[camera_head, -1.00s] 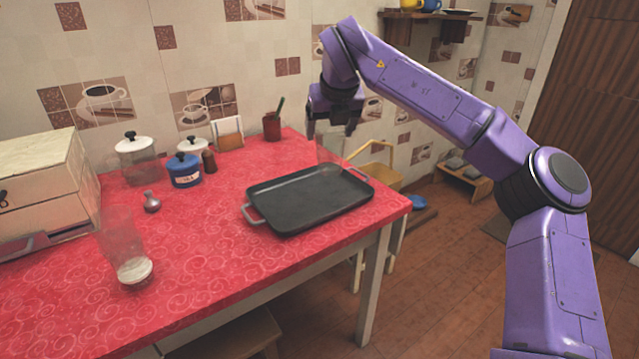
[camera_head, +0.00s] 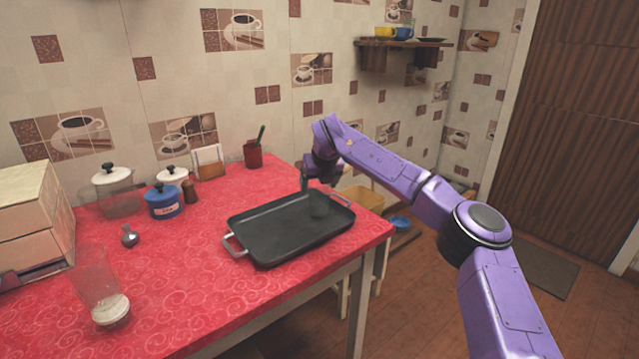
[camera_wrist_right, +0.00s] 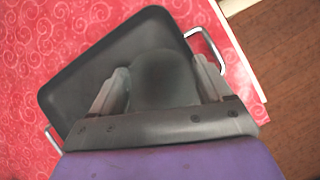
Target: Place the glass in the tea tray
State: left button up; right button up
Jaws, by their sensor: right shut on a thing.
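The black tea tray (camera_head: 275,240), with a metal handle at each end, lies on the red counter. My right gripper (camera_head: 318,188) points down at the tray's far right part. It is shut on a see-through glass (camera_head: 319,207), which looks dark against the tray and is partly hidden by the gripper. In the right wrist view the glass (camera_wrist_right: 165,80) sits between the two fingers of my right gripper (camera_wrist_right: 163,88), with the tray (camera_wrist_right: 85,75) behind it. I cannot tell whether the glass touches the tray floor. My left gripper is not in view.
Another tall clear glass (camera_head: 100,285) stands at the left front. The red counter (camera_head: 200,295) is clear in front of the tray.

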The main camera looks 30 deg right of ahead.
jog(key=shift+a+f, duration=0.1)
jog(key=o, duration=1.5)
jog(key=shift+r, duration=0.35)
jog(key=v, duration=1.1)
jog(key=shift+s+a+r, duration=0.15)
jog(key=shift+s+r, duration=0.1)
jog(key=shift+r, duration=0.05)
